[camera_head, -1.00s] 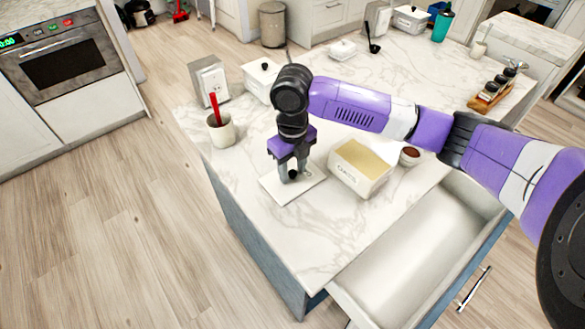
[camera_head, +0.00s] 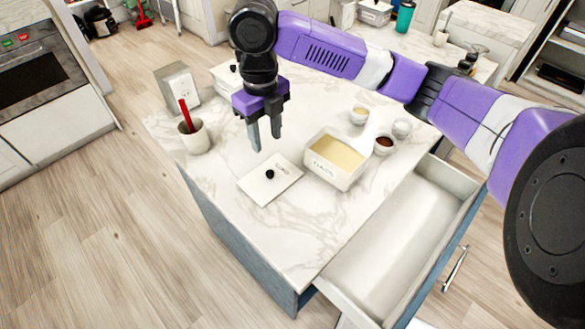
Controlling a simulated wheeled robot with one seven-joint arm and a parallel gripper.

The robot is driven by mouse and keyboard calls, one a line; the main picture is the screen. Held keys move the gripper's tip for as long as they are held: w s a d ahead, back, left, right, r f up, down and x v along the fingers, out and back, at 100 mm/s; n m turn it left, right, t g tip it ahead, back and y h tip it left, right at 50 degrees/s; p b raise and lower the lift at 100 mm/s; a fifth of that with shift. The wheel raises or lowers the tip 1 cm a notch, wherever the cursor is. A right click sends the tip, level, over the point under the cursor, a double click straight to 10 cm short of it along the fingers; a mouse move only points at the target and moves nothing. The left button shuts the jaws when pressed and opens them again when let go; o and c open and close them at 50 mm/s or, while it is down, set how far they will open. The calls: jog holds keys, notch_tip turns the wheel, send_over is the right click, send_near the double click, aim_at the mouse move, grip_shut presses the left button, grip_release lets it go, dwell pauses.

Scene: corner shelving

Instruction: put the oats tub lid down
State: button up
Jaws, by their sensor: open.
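The oats tub lid (camera_head: 258,190), a flat white square with a small black knob (camera_head: 270,174), lies flat on the marble counter. Nothing holds it. My gripper (camera_head: 265,145) is open and empty, fingers pointing down, above and slightly behind the knob, clear of the lid. To the right of the lid stands an uncovered white tub (camera_head: 323,173) with pale yellow contents, probably the oats tub; its front label is too small to read surely.
A white cup (camera_head: 196,141) with a red-handled tool stands at the counter's left edge, before a grey canister (camera_head: 178,85). Small bowls, one dark-filled (camera_head: 384,145) and one pale-filled (camera_head: 359,115), sit behind the tub. An open empty drawer (camera_head: 395,250) juts out at the front right.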

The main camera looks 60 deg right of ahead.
jog(key=w+a+r+m+t+y, duration=0.25)
jog(key=w+a+m+t, duration=0.2)
jog(key=a, duration=0.65)
jog(key=w+a+r+m+t+y, duration=0.1)
jog(key=w+a+m+t+y, duration=0.4)
jog(key=a, duration=0.6)
jog(key=w+a+r+m+t+y, duration=0.1)
jog(key=w+a+m+t, duration=0.35)
jog(key=a, duration=0.75)
jog(key=s+d+f+m+h, duration=0.2)
jog(key=s+f+m, duration=0.2)
jog(key=s+m, duration=0.25)
jog(key=s+d+f+m+t+h, duration=0.1)
jog(key=s+f+m+h, duration=0.2)
jog(key=s+m, duration=0.3)
jog(key=s+d+f+m+h, duration=0.2)
jog(key=s+f+m, duration=0.25)
jog(key=s, duration=0.25)
jog(key=s+d+r+m, duration=0.1)
jog(key=s+d, duration=0.3)
jog(key=s, duration=0.5)
jog(key=s+d+r+h, duration=0.1)
jog(key=s+d, duration=0.3)
jog(key=s, duration=0.6)
jog(key=shift+s+d+r+m, duration=0.15)
jog(key=shift+s+r+m, duration=0.1)
jog(key=shift+r+m, duration=0.25)
